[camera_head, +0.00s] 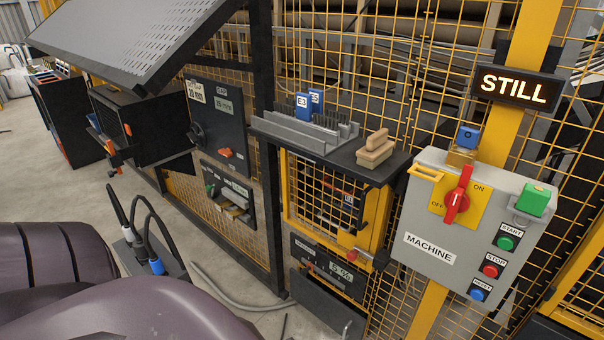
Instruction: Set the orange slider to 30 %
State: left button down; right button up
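A second dark panel (325,262), low under the shelf, has a label (342,271) that seems to read 15 %. A small red-orange part (309,266) sits left of that label; I cannot tell its exact setting or whether it is the slider. Neither of my grippers is visible.
A grey MACHINE box (428,247) with a red switch and several buttons hangs at right, below a lit STILL sign (518,88). A shelf (335,155) holds blue tags and a wooden block (375,152). Dark rounded shapes fill the lower left; a hose (235,301) lies on the floor.

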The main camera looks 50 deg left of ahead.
aim_at(305, 272)
jog(key=u, duration=1.35)
